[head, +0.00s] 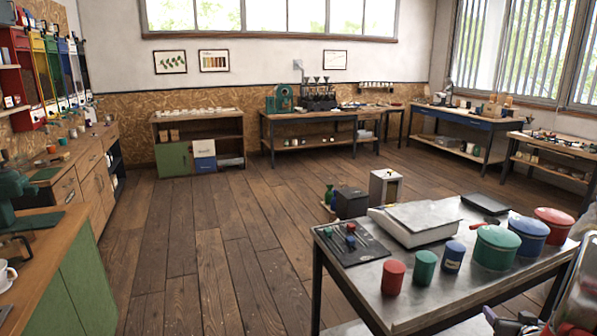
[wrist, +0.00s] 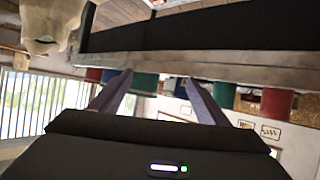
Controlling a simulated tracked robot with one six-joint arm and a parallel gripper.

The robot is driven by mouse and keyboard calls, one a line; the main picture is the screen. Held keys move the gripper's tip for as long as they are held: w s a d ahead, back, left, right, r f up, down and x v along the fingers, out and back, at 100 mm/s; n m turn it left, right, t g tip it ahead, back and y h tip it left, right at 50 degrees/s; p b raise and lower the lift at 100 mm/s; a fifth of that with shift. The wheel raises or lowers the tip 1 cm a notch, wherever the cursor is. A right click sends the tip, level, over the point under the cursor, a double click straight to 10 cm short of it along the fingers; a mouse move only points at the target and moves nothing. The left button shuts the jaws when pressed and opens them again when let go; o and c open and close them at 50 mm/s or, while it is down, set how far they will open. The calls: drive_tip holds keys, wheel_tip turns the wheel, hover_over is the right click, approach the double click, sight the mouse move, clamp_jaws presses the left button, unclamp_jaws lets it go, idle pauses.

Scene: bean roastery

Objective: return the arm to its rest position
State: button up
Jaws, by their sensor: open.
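In the wrist view my gripper (wrist: 158,78) is open. Its two fingers stand well apart, and I see nothing held between them. That view is upside down, with the metal table's edge (wrist: 200,62) crossing in front of the fingers and coloured canisters beyond.
On the metal table stand a red canister (head: 394,277), a green canister (head: 424,267), a blue canister (head: 454,256), larger lidded pots (head: 496,247) and a scale (head: 415,222). A green-fronted counter (head: 75,270) stands at left. The wooden floor (head: 215,265) between is clear.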

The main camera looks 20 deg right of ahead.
drive_tip(key=s+f+m+g, duration=0.1)
drive_tip(key=s+f+g, duration=0.3)
drive_tip(key=s+f, duration=0.15)
drive_tip(key=s+a+r+g+y, duration=0.1)
drive_tip(key=s+a+r+g, duration=0.15)
drive_tip(key=a, duration=0.35)
drive_tip(key=a+r+n+y, duration=0.2)
drive_tip(key=a+r, duration=0.4)
drive_tip(key=a, duration=1)
drive_tip(key=s+a+r+n+t+y, duration=0.1)
drive_tip(key=a+r, duration=0.5)
drive_tip(key=a, duration=1)
drive_tip(key=s+a+r+n+y, duration=0.1)
drive_tip(key=a+r+n+y, duration=0.2)
drive_tip(key=a, duration=1.3)
wheel_tip(320, 180, up, 3)
drive_tip(key=shift+s+a+r+n+t, duration=0.1)
drive_tip(key=shift+s+a+n+t, duration=0.1)
drive_tip(key=shift+n+t, duration=0.3)
